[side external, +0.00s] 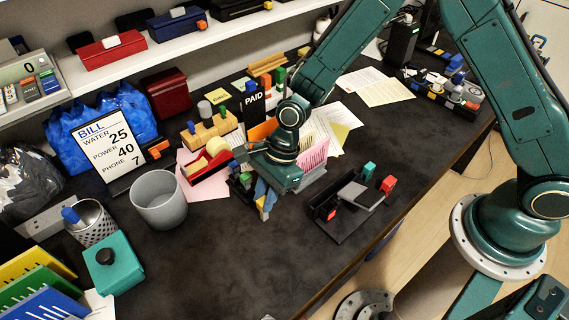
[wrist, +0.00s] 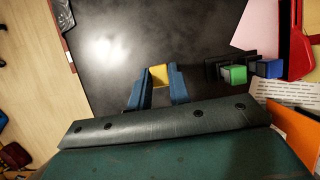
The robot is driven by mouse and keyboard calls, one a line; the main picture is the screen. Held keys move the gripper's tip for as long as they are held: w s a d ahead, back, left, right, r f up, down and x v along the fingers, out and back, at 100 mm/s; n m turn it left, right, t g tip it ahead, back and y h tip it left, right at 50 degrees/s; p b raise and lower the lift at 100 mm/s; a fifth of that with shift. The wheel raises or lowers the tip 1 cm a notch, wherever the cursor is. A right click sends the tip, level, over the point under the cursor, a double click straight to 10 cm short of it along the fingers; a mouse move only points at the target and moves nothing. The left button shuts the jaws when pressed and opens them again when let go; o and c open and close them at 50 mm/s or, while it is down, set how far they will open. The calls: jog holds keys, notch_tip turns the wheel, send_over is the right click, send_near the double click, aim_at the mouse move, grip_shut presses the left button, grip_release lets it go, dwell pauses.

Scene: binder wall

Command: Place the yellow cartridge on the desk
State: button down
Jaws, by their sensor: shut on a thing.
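My gripper (side external: 264,197) points down over the middle of the dark desk (side external: 215,255), its blue fingers partly hidden by my own wrist. In the wrist view, the two blue fingers (wrist: 157,86) are shut on the small yellow cartridge (wrist: 160,75), which shows between their tips. The bare desk (wrist: 130,40) shows beyond it. In the side view only a little yellow shows by the fingers, low and close to the desk. I cannot tell whether the cartridge touches the surface.
A green cartridge (wrist: 235,74) and a blue cartridge (wrist: 270,68) sit in black holders right beside the fingers. A red tape dispenser (side external: 207,163) and a grey bin (side external: 159,199) stand to the left, a black stand (side external: 345,212) to the right. The front desk is clear.

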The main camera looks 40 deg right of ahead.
jog(key=shift+f, duration=1.85)
jog(key=shift+f, duration=0.1)
jog(key=c, duration=1.3)
grip_release()
jog(key=v, duration=1.2)
jog(key=shift+d, duration=0.1)
